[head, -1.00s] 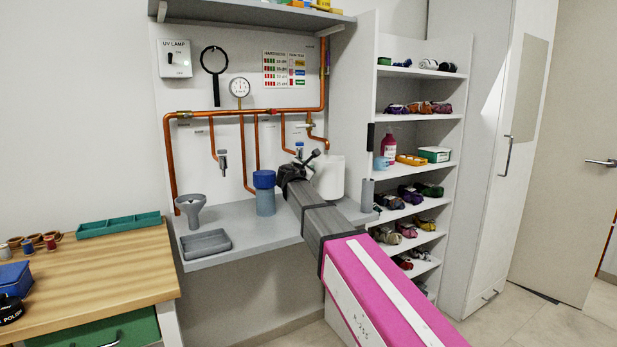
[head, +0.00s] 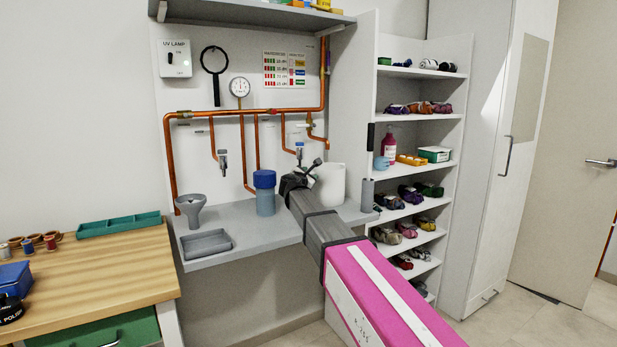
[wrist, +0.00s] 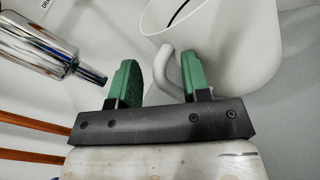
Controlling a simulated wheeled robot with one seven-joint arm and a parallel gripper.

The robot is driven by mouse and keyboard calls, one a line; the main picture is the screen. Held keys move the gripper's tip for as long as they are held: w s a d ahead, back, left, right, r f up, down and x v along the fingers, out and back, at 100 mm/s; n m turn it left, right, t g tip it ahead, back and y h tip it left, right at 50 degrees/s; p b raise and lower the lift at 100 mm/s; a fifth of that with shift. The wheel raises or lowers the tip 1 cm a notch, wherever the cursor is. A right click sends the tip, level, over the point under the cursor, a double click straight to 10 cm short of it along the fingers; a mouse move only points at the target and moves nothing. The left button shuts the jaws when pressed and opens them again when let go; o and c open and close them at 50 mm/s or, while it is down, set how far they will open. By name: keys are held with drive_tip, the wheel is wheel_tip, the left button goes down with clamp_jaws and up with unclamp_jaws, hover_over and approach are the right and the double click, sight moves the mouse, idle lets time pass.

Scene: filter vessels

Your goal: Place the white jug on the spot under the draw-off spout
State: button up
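The white jug (head: 331,185) is upright at the right end of the grey wall shelf (head: 215,218). Its mouth is just below the open end of a copper spout (head: 325,143), but depth between them is hard to judge. My gripper (head: 303,176) is at the jug's left side. The jug's wall (wrist: 235,45) fills the upper right there.
Two taps hang above, one at left (head: 223,161) and one near my gripper (head: 299,152). A grey funnel (head: 191,209) and tray (head: 207,243) occupy the shelf's left. A side panel (head: 352,110) bounds the right.

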drive_tip(key=shift+r, duration=0.1)
drive_tip(key=v, duration=1.2)
